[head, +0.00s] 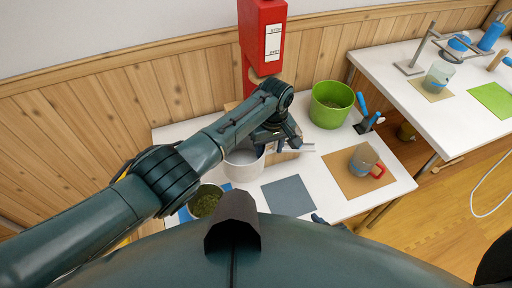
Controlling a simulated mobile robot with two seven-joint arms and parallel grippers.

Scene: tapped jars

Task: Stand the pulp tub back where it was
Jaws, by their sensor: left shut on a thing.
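A white tub (243,166) stands or hangs over the white table, just below my left gripper (279,143). The gripper is shut on the tub at its right side, and my wrist hides part of the rim. The tub's contents are mostly hidden, and I cannot tell if its base touches the table. No label shows which tub is the pulp tub.
A grey mat (288,198) lies bare. A cup with a red handle (365,160) is on a brown mat (343,184). A round container of green bits (205,201) is at the front left. A red dispenser (262,38) stands behind. A second table (450,112) is right.

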